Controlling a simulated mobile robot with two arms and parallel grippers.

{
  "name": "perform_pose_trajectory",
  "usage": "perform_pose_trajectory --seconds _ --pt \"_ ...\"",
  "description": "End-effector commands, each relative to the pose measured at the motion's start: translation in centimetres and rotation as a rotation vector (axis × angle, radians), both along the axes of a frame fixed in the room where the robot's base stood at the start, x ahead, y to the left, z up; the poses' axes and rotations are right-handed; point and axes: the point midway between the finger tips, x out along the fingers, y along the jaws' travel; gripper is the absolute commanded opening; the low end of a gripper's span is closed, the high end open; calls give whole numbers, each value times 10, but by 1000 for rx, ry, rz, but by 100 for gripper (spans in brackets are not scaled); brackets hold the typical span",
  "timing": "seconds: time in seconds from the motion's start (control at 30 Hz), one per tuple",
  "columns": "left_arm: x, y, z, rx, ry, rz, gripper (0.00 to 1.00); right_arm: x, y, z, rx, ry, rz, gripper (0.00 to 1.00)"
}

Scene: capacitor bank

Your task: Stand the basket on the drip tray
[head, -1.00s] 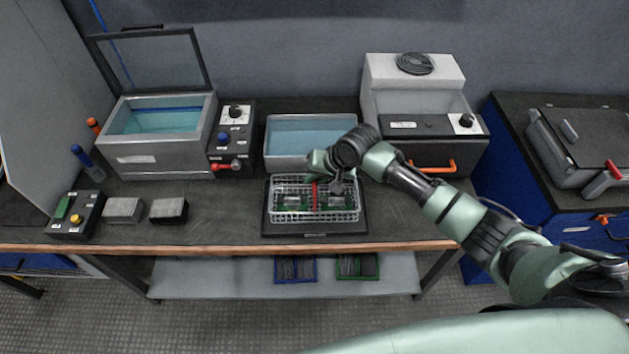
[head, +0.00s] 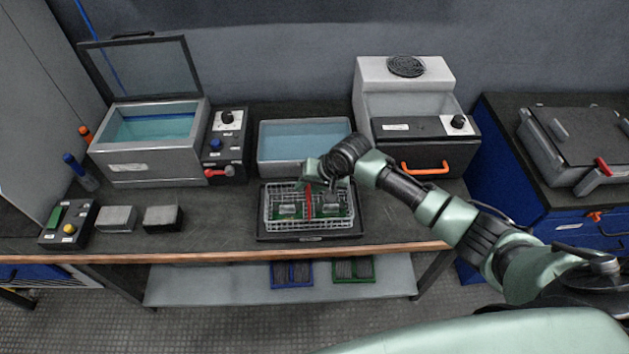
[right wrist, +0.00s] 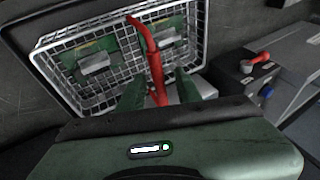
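The wire basket (head: 284,222) stands upright on the dark drip tray (head: 310,237) at the front middle of the bench. It has a red handle (head: 309,203) and holds green circuit boards (head: 290,209). The basket (right wrist: 76,94) also shows in the right wrist view, with its red handle (right wrist: 153,62). My right gripper (head: 314,184) is above the basket. In the right wrist view its two green fingers (right wrist: 159,88) stand either side of the handle with gaps, so it looks open around it. My left gripper is not in view.
A water-filled grey tub (head: 300,145) is right behind the tray. An open-lidded bath (head: 150,165) stands left, and a machine with an orange handle (head: 425,169) right. Two small grey blocks (head: 117,219) and a button box (head: 68,226) sit at left front.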

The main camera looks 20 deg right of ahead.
Motion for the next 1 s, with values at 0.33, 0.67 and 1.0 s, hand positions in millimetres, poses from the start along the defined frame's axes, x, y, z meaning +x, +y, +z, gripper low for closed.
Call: perform_pose_trajectory --seconds 0.33,0.67,1.0 --pt "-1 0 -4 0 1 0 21 -26 -19 56 -1 -4 1 34" --pt "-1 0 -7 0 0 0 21 -45 -32 98 0 -1 1 34" --pt "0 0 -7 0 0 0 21 -47 -33 102 0 0 0 34"
